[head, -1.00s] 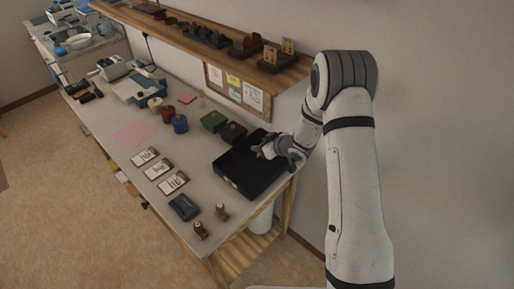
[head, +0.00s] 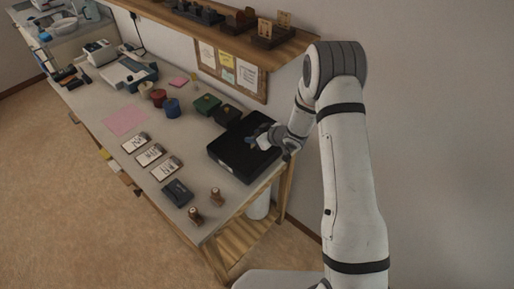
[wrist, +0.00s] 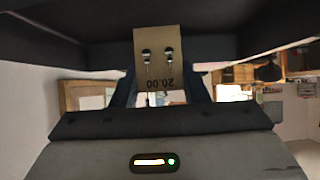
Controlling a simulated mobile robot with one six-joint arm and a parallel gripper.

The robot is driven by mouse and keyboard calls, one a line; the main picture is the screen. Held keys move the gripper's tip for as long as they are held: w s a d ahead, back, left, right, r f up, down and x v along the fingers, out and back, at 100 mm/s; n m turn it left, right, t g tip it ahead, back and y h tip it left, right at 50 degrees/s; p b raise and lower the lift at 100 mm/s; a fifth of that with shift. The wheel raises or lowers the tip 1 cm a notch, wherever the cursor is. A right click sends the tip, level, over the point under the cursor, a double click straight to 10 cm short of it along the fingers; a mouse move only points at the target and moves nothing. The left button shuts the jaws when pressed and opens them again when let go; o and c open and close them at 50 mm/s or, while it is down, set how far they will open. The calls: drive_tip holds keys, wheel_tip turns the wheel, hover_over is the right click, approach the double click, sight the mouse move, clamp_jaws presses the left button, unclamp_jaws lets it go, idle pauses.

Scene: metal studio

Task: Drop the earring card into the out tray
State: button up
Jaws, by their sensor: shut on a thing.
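My gripper (head: 257,140) is over the right part of a black tray (head: 228,162), which sits at the near right end of the bench. In the wrist view my gripper (wrist: 160,88) is shut on a tan earring card (wrist: 147,75) with two dark drop earrings and the print "20.00", which reads upside down. The card is too small to make out clearly in the head view. Dark walls fill the top of the wrist view around the card. I cannot tell whether the card touches the tray.
A green box (head: 206,105) and a dark box (head: 228,115) stand behind the tray. Several white cards, a dark blue box (head: 177,193) and two small brown items (head: 205,204) are to its left and front. A wooden shelf (head: 235,42) holding more cards runs above the bench.

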drive_tip(key=o, duration=1)
drive_tip(key=shift+r, duration=0.1)
drive_tip(key=b+v, duration=0.1)
drive_tip(key=v, duration=0.6)
drive_tip(key=shift+s+d+r, duration=0.15)
drive_tip(key=shift+s+d, duration=0.1)
